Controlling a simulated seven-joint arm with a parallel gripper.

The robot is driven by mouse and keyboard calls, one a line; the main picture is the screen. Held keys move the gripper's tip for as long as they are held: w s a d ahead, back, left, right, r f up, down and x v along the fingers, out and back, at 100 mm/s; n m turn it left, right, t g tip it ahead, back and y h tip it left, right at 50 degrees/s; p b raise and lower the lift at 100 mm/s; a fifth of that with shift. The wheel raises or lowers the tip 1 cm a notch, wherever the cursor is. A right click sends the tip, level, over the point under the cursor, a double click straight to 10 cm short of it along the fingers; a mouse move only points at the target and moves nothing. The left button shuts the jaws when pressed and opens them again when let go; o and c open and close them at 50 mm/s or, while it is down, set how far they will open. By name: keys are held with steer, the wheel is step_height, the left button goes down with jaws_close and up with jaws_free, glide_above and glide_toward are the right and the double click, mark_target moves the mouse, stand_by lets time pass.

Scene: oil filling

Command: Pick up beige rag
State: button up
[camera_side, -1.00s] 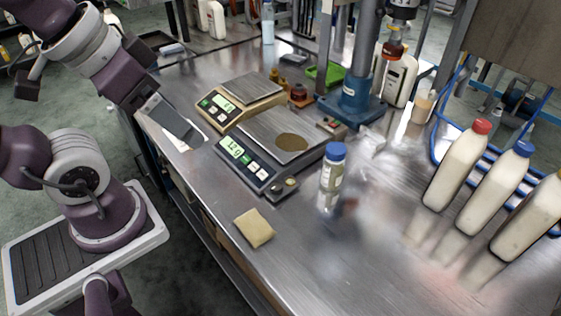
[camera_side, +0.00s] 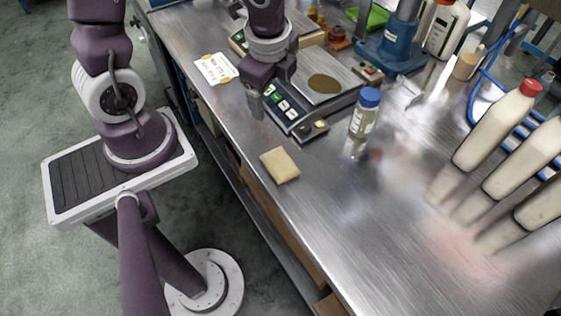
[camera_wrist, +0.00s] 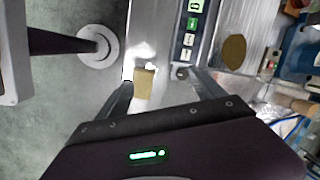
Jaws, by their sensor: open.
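The beige rag (camera_side: 280,165) lies flat on the steel table near its left edge, in front of the scale, in the side view. It also shows in the wrist view (camera_wrist: 144,84), between my open fingers as seen from above. My gripper (camera_side: 256,104) is in the air by the scale's left side, up and left of the rag in the side view. In the wrist view my gripper (camera_wrist: 162,82) has its fingers spread wide, with nothing held. The rag is not touched.
The scale (camera_side: 312,88) stands behind the rag. A blue-capped jar (camera_side: 364,113) stands to its right. Several cream bottles (camera_side: 492,128) are at the far right. A paper label (camera_side: 216,69) lies at the table's left edge. The table's front is clear.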

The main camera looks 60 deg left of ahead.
mark_target(281, 163)
steer(key=d+f+m, duration=0.1)
steer(key=f, duration=0.2)
steer(key=d+f+m+g+h, duration=0.1)
steer(key=d+f+m, duration=0.1)
steer(key=f, duration=0.1)
steer(key=d+f+m+h, duration=0.1)
steer(key=d+f+m, duration=0.1)
steer(key=f, duration=0.2)
steer(key=shift+s+g, duration=0.4)
steer(key=f, duration=0.6)
steer(key=shift+s+d+f, duration=0.1)
steer(key=shift+s+d, duration=0.05)
steer(key=shift+s, duration=0.1)
steer(key=shift+c, duration=0.5)
steer(key=c, duration=1.3)
steer(key=shift+c, duration=0.2)
